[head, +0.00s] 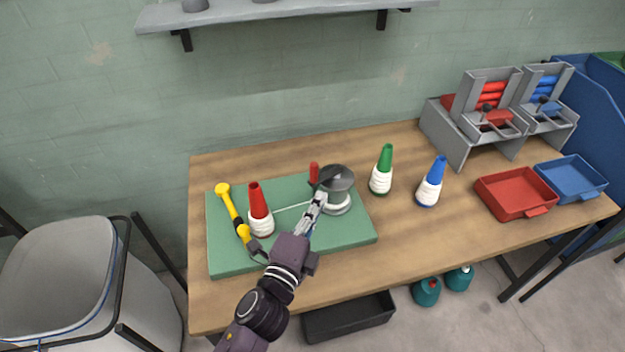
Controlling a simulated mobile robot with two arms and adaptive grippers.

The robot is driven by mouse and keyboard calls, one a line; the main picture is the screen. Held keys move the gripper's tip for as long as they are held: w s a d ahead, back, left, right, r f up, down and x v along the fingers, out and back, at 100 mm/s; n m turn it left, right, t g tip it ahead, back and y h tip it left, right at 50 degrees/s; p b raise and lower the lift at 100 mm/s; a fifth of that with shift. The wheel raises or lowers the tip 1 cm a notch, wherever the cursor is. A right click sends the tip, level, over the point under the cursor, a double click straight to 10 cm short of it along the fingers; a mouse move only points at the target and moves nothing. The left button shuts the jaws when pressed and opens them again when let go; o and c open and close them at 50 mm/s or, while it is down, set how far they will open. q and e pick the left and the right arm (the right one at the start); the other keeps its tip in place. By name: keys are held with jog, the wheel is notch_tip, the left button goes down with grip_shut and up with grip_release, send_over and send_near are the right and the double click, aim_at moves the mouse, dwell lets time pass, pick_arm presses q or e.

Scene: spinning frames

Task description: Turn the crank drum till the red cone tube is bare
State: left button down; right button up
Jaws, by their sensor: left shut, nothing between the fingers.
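The red cone tube (255,199) stands upright on the left part of the green board (363,232), with white thread wound around its lower part. A pale thread runs from it to the crank drum (340,180), a grey drum with white thread at its base. A red crank handle (314,172) stands at the drum's upper left. My left gripper (321,194) is shut and empty, with its tips at the drum's left side, just below the crank arm. I cannot tell whether they touch it. My right gripper is not in view.
A green cone (385,165) and a blue cone (433,178) stand right of the board. Red (513,208) and blue trays (577,187) and grey dispensers (446,134) are farther right. The table's front middle is clear.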

aim_at(312, 175)
pick_arm(q)
jog(key=w, duration=0.1)
jog(key=w+a+p, duration=0.1)
jog(key=w, duration=0.3)
jog(key=shift+a+p, duration=0.3)
jog(key=shift+p, duration=0.05)
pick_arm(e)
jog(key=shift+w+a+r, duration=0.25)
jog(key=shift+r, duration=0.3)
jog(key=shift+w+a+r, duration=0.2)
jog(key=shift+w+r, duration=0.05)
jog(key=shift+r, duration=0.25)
pick_arm(q)
jog(key=shift+w+a+m+h, duration=0.1)
jog(key=shift+a+m+h, duration=0.15)
jog(key=shift+h, duration=0.25)
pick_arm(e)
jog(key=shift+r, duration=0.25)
pick_arm(q)
jog(key=shift+w+a+m+g+h+p, duration=0.2)
jog(key=shift+m+g+h+p, duration=0.1)
jog(key=shift+m+h+p, duration=0.25)
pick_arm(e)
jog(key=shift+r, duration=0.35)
